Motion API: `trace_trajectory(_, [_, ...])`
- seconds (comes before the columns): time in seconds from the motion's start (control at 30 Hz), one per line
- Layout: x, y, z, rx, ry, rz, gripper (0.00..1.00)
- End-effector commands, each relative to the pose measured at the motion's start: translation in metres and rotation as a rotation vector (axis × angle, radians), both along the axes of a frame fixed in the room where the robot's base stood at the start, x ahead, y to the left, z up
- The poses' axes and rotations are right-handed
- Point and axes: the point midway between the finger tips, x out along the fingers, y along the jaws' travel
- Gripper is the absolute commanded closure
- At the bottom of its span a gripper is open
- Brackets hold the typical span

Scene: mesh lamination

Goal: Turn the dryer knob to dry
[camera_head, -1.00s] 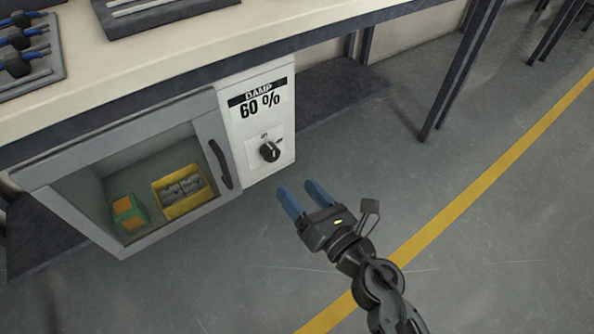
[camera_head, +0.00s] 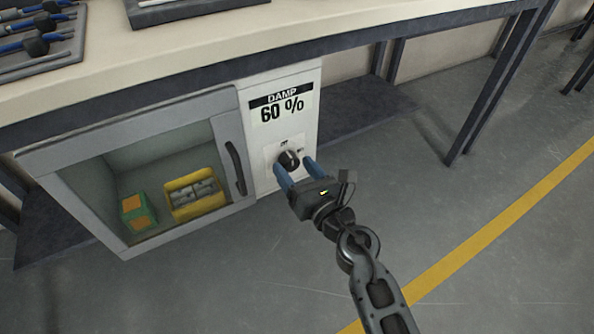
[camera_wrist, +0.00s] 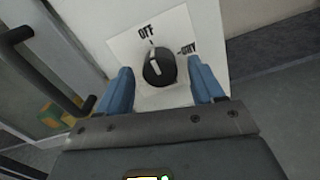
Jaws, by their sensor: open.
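The dryer (camera_head: 305,140) is a pale cabinet under the bench, with a sign reading DAMP 60 %. Its black round knob (camera_head: 288,160) sits on a white plate below the sign. In the wrist view the knob (camera_wrist: 159,68) has a white pointer line directed roughly at OFF, with DRY marked to its upper right. My gripper (camera_head: 296,172) is open, its two blue fingers in front of the knob, one on each side. In the wrist view my gripper (camera_wrist: 160,90) shows the knob between and slightly beyond its fingertips, with gaps on both sides.
The dryer's glass door (camera_head: 150,170) with a dark handle (camera_head: 236,167) is shut, left of the knob. Inside are a yellow bin (camera_head: 196,204) and a green-orange box (camera_head: 137,212). The bench top (camera_head: 240,50) overhangs above. The floor to the right is clear.

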Motion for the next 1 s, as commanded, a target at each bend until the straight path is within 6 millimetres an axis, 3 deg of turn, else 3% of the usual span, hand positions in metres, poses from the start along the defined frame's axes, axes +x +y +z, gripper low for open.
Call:
trace_trajectory(0.2, [0.0002,0.0002,0.0,0.0,0.0,0.0,0.33])
trace_trajectory(0.8, [0.0001,-0.0001,-0.0001,0.0,0.0,-0.001,0.89])
trace_trajectory(1.0, [0.0001,-0.0003,0.0002,0.011,0.008,-0.001,0.89])
